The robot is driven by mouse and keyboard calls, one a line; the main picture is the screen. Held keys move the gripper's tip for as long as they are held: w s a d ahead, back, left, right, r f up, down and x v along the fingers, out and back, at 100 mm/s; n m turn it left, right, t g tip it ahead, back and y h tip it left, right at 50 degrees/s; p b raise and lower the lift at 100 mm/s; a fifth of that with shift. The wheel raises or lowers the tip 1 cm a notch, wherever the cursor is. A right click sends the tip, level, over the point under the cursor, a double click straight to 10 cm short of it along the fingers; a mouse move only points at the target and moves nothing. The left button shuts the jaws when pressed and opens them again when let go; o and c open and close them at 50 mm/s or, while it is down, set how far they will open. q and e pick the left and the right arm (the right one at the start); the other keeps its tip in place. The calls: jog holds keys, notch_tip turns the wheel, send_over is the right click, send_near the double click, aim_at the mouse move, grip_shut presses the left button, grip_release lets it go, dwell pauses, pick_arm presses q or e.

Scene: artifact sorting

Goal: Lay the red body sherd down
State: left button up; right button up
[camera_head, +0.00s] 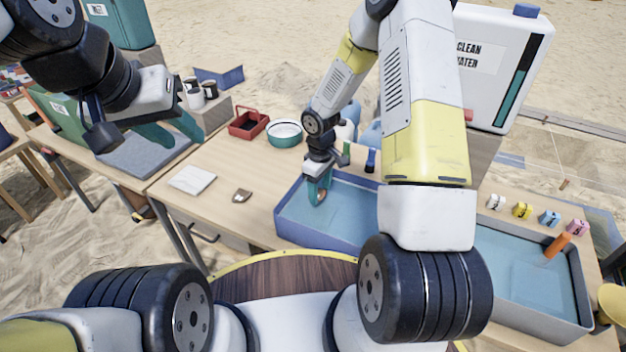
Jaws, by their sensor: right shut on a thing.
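My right gripper (319,190), with teal fingers, is shut on a small reddish-brown sherd (321,198). It holds the sherd over the left part of the blue-rimmed basin (290,188) with water in it. The fingers partly hide the sherd. My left gripper (172,134) has its teal fingers apart and looks empty, above the grey mat at the left. Another brown sherd (242,196) lies on the wooden table, left of the basin.
A white square (192,180) lies on the table's left part. A red caddy (249,124) and a green-white bowl (285,133) stand behind. A second basin (540,317) is at right, with small coloured items (522,210) behind it. Bare table surrounds the loose sherd.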

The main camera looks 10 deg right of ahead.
aim_at(320, 195)
jog(key=shift+f, duration=2.45)
jog(key=shift+f, duration=0.1)
jog(key=o, duration=1.3)
jog(key=shift+o, duration=0.2)
